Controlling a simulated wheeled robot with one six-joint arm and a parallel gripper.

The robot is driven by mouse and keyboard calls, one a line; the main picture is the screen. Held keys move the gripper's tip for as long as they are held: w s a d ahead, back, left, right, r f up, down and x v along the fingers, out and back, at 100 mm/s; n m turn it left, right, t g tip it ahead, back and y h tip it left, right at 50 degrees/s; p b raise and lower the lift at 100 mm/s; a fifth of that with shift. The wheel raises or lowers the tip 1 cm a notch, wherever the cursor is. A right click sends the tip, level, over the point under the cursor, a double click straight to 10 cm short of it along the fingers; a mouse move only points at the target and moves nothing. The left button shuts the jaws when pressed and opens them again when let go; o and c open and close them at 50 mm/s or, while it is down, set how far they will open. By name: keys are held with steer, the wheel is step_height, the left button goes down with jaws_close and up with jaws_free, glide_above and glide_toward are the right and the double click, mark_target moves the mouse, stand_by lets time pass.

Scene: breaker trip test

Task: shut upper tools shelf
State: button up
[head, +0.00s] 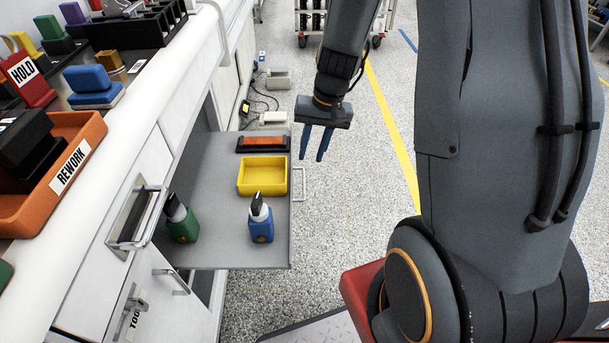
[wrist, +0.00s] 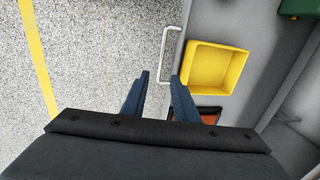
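The upper tools shelf (head: 215,250) is a grey pull-out tray, drawn out of the white cabinet over the floor. A metal handle (head: 299,184) is fixed to its outer edge; it also shows in the wrist view (wrist: 171,55). On the shelf are a yellow bin (head: 262,177), a green bottle (head: 182,222), a blue bottle (head: 261,222) and a black-and-orange item (head: 263,143). My gripper (head: 317,156) is open and empty, above the floor just beyond the shelf's outer far corner. In the wrist view its blue fingers (wrist: 160,90) point toward the handle, apart from it.
The white bench (head: 150,90) runs along the left with an orange REWORK bin (head: 90,135) on top. Cabinet handles (head: 138,215) stick out below it. A wheeled rack (head: 330,15) stands far back. Cables and small boxes (head: 278,80) lie by the cabinet.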

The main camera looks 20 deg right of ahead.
mark_target(304, 177)
steer(key=f, duration=0.2)
steer(key=a+f+b, duration=0.1)
steer(key=f, duration=0.4)
steer(key=shift+w+a+f, duration=0.2)
steer(key=shift+f, duration=0.1)
jaws_close()
stand_by(1.2)
